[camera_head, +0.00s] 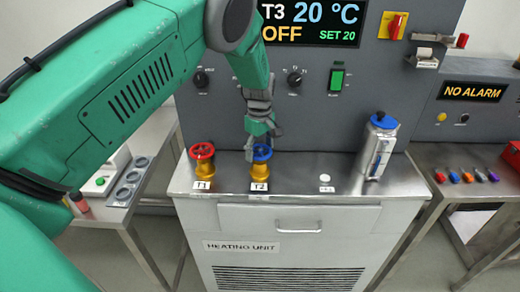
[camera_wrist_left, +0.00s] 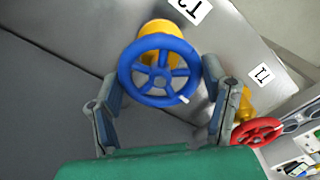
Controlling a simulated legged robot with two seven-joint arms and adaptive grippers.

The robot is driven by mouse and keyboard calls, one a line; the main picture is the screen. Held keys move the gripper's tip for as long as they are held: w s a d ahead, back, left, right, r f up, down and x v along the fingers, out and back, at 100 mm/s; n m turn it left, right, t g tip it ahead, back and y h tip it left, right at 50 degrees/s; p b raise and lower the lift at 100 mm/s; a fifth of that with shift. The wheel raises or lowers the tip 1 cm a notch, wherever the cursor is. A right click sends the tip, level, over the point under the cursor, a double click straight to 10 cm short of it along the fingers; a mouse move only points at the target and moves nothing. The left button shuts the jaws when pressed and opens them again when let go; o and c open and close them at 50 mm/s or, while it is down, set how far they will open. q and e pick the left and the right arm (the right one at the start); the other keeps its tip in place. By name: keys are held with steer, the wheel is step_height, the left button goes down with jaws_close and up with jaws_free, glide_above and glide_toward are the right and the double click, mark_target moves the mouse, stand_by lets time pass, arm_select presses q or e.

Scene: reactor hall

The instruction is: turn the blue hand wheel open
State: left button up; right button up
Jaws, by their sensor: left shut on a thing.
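The blue hand wheel (camera_head: 262,153) sits on a yellow valve body labelled T2, on top of the heating unit. It also shows in the left wrist view (camera_wrist_left: 160,70), with a small white mark on its lower right rim. My left gripper (camera_head: 258,142) reaches down to it from above. In the left wrist view the two fingers (camera_wrist_left: 160,95) stand on either side of the wheel, shut on its rim. My right gripper is not in view.
A red hand wheel (camera_head: 202,150) on the T1 valve stands close left of the blue one. A silver canister with a blue cap (camera_head: 379,145) stands to the right. The panel behind reads T3, 20 °C, OFF. The front metal top between T2 and the canister is mostly clear.

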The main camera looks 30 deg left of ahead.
mark_target(261, 149)
arm_select(q)
steer(key=shift+w, duration=0.1)
stand_by(0.3)
steer(key=o, duration=1.1)
steer(key=shift+o, duration=0.3)
steer(key=shift+r, duration=0.45)
step_height(261, 149, up, 11)
steer(key=shift+w, duration=0.15)
